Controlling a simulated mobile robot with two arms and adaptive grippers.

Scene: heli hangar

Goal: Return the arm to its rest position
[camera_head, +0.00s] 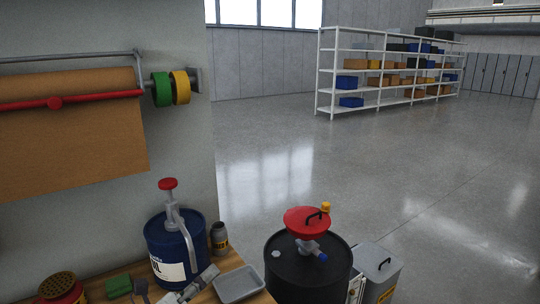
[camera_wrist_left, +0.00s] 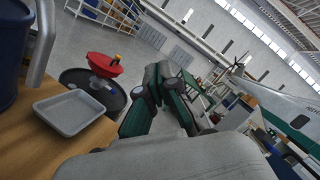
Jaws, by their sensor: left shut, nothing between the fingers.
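My left gripper (camera_wrist_left: 160,86) shows in the left wrist view as dark grey and green fingers reaching up from the pale grey housing at the bottom. It is shut with nothing between the fingers. The grey tray (camera_wrist_left: 72,112) on the wooden bench lies to its left in that view, apart from it. My right gripper shows in neither view.
The wooden bench (camera_head: 206,297) holds a blue drum with pump (camera_head: 170,250), the tray (camera_head: 238,285), a dark bottle (camera_head: 219,238) and a green sponge (camera_head: 118,287). A black drum (camera_head: 305,275) with red funnel (camera_head: 308,220) and grey bin (camera_head: 378,264) stand right. Floor beyond is clear.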

